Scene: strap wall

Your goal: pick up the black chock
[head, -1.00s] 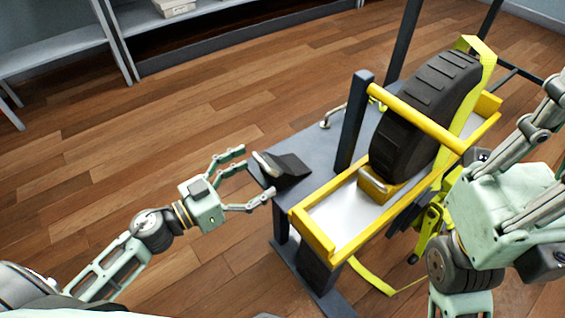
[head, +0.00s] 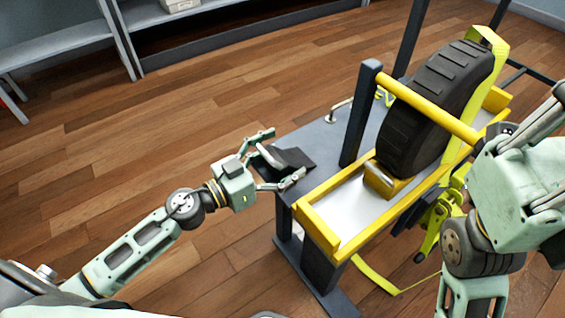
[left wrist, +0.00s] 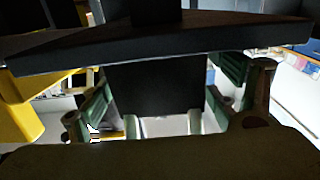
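The black chock (head: 296,157), a dark wedge with a light grey handle, rests on the near left corner of the dark bench. My left gripper (head: 287,153) is open, with one finger on each side of the chock in the head view. In the left wrist view the chock (left wrist: 155,88) is a dark block between the green fingers (left wrist: 160,112), partly in shadow. I cannot tell whether the fingers touch it. My right gripper (head: 535,130) is at the right edge, partly cut off, its fingertips unclear.
A yellow-framed tray (head: 325,236) holding a black tyre (head: 436,105) stands right of the chock. A dark post (head: 360,115) rises beside the chock. A yellow strap (head: 375,277) hangs below. Grey shelves (head: 60,45) stand at the back left. Floor left of the bench is clear.

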